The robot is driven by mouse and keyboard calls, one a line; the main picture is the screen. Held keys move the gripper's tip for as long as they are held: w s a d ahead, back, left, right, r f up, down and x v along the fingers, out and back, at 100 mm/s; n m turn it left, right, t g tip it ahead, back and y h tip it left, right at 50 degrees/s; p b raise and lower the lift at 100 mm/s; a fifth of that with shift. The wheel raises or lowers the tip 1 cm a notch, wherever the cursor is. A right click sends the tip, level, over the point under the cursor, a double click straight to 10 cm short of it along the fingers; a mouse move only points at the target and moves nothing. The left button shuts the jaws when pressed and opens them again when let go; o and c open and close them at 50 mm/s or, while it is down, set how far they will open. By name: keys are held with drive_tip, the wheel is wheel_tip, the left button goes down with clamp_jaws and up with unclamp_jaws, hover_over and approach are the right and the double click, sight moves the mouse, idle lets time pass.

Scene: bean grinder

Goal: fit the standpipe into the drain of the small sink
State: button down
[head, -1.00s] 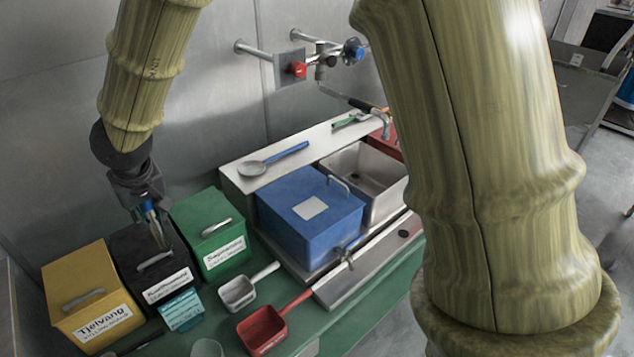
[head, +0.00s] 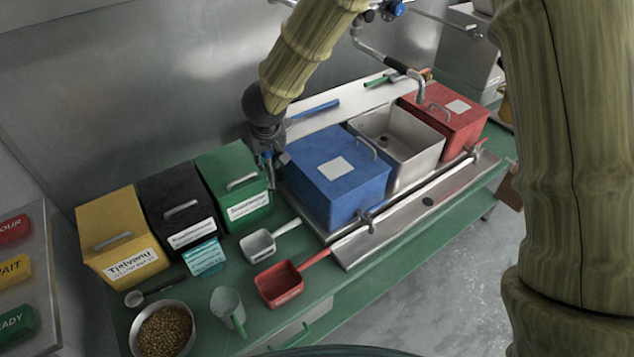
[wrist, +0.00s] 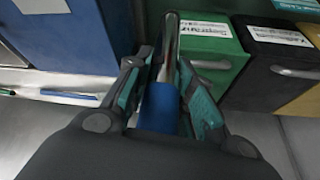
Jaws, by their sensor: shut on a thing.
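The standpipe, a silver tube with a blue sleeve (wrist: 158,105), is clamped between the fingers of my gripper (wrist: 168,85) in the wrist view. Its silver end points away from my wrist. In the head view my gripper (head: 267,165) hangs beside the green bin and left of the blue box, and only a bit of the pipe shows. The small sink (head: 427,150) is an open steel basin between the blue and red boxes, to the right of my gripper. Its dark drain (head: 384,140) shows on the basin floor.
The blue box (head: 318,172) stands between my gripper and the sink. The tap spout (head: 420,88) reaches over the sink's back. The red box (head: 462,118) is at its right. Green (head: 222,170), black (head: 165,195) and yellow (head: 110,215) bins stand left; scoops (head: 278,285) lie in front.

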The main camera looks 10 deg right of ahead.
wheel_tip(320, 180, down, 18)
drive_tip(key=b, duration=0.7)
drive_tip(key=shift+d, duration=0.15)
drive_tip(key=shift+r, duration=0.1)
drive_tip(key=c, duration=1.2)
unclamp_jaws()
drive_tip(key=shift+c, duration=0.2)
